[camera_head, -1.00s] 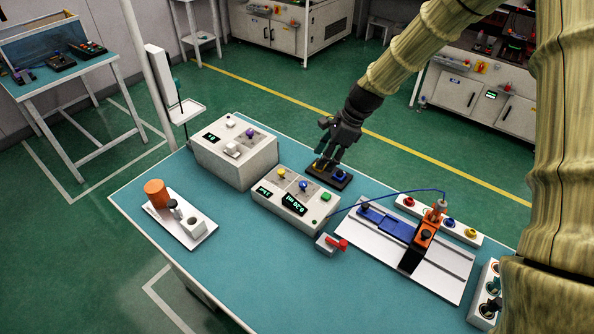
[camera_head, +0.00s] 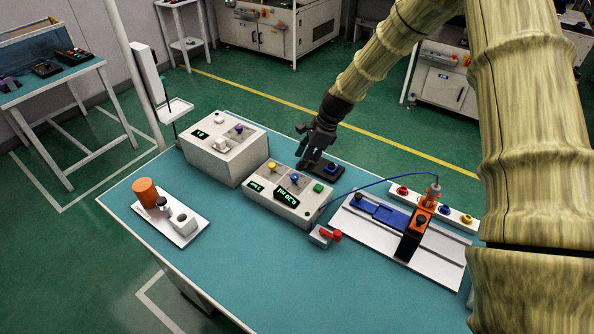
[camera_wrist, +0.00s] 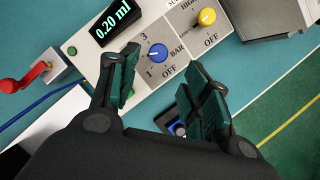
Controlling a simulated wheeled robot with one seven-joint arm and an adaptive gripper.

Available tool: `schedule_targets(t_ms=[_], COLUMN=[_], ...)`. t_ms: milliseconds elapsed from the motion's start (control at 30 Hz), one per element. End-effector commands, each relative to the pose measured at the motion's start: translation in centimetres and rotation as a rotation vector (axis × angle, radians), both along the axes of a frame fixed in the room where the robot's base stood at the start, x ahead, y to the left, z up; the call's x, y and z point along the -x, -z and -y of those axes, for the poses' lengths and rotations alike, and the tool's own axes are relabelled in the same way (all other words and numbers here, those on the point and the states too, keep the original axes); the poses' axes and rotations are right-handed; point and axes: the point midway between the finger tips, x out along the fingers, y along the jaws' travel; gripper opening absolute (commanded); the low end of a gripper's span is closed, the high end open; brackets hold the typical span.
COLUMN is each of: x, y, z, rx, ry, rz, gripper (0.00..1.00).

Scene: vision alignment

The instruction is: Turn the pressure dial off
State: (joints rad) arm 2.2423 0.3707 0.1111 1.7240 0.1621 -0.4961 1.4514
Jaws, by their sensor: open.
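The pressure dial is a blue knob (camera_wrist: 157,53) marked BAR, 1, 3 and OFF, on a white control box (camera_head: 264,201). In the wrist view it lies near the fingertips of my open gripper (camera_wrist: 163,62), roughly between them, with no visible contact. Its pointer setting is too small to read. A yellow knob (camera_wrist: 207,17) marked HIGH and OFF sits beside it. A display (camera_wrist: 113,20) on the box reads 0.20 ml. In the head view my gripper (camera_head: 308,161) hangs over the back edge of the box, pointing down.
A larger white box (camera_head: 214,162) stands left of the control box. A red lever (camera_head: 331,235) is in front, and a syringe rig (camera_head: 415,235) with a blue tube is to the right. The table front (camera_head: 250,265) is clear.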

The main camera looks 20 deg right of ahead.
Motion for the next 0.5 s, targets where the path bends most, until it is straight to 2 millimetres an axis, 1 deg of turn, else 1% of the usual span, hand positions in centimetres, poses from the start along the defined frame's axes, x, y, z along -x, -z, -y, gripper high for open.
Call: schedule_targets(t_ms=[300, 500], x=[-0.7, -0.9], y=[3.6, 5.2], z=[-1.4, -2.0], rx=[-0.001, 0.000], ry=[-0.001, 0.000], rz=[-0.006, -0.003], gripper=[0.48, 0.48])
